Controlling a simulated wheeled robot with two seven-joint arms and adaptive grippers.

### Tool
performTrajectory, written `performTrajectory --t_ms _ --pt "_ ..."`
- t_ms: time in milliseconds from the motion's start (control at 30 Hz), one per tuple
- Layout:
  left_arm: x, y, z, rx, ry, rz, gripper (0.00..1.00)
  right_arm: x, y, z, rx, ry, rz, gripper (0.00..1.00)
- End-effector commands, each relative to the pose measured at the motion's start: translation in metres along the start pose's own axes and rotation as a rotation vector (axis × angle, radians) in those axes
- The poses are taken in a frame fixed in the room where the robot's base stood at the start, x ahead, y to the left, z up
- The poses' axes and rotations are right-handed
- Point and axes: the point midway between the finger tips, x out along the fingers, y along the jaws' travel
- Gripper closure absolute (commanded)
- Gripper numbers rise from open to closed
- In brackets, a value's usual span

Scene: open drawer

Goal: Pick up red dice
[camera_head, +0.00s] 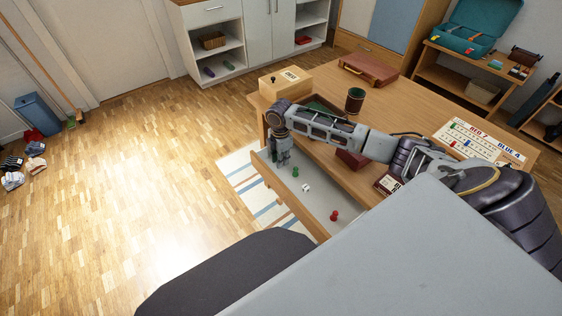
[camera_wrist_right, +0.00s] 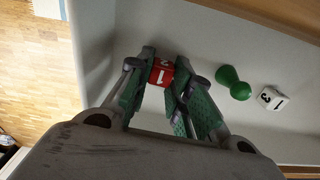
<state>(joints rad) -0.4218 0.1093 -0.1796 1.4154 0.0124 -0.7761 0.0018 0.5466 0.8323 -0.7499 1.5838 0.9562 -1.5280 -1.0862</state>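The red dice (camera_wrist_right: 160,72) shows in the right wrist view with white numbers on its faces. It sits between the fingertips of my right gripper (camera_wrist_right: 163,66), and the green-padded fingers close against its sides. The right finger covers part of it. In the head view my right gripper (camera_head: 282,154) points down into the open drawer (camera_head: 318,222) at its far end, and the red dice is hidden there. Whether the dice is lifted off the drawer floor I cannot tell. My left gripper is not in view.
A green pawn (camera_wrist_right: 233,83) and a white dice (camera_wrist_right: 271,98) lie in the drawer beside my right gripper. A red pawn (camera_head: 334,215) stands nearer the drawer's near end. The wooden table (camera_head: 420,100) holds a cup (camera_head: 354,100), a wooden box (camera_head: 286,82) and a brown case (camera_head: 368,69).

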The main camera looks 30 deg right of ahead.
Motion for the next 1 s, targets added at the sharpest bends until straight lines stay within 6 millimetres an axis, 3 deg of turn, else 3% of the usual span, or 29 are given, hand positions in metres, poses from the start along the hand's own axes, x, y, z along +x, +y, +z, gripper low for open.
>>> performTrajectory --t_ms 567,1000 --pt "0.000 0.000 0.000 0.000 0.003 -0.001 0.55 -0.007 0.000 0.000 0.000 0.000 0.001 0.89" --pt "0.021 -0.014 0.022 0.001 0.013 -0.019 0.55 -0.058 0.001 0.000 0.000 0.000 0.002 0.89"
